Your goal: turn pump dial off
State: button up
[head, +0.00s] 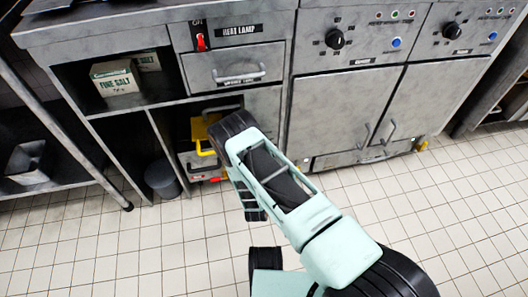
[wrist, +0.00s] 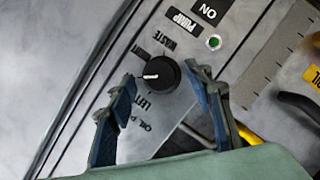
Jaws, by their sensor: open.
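The pump dial (wrist: 161,74) is a round black knob on a grey panel in the wrist view. A white mark on it points to the left in the picture. My gripper (wrist: 160,79) is open, with one blue-and-grey finger at the lower left of the dial and one at its right. The fingertips look close to the dial; I cannot tell whether they touch it. The PUMP label (wrist: 186,21), the ON label (wrist: 207,10) and a green lamp (wrist: 214,42) are above the dial. In the head view my arm hides the dial and the fingers.
Yellow parts (head: 206,127) show inside the low bay beside my wrist in the head view. A black handle (wrist: 299,103) and a yellow label (wrist: 312,75) are right of my fingers in the wrist view. A grey bin (head: 162,179) stands left; the tiled floor (head: 100,245) is clear.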

jog(key=v, duration=0.6)
dwell(0.4)
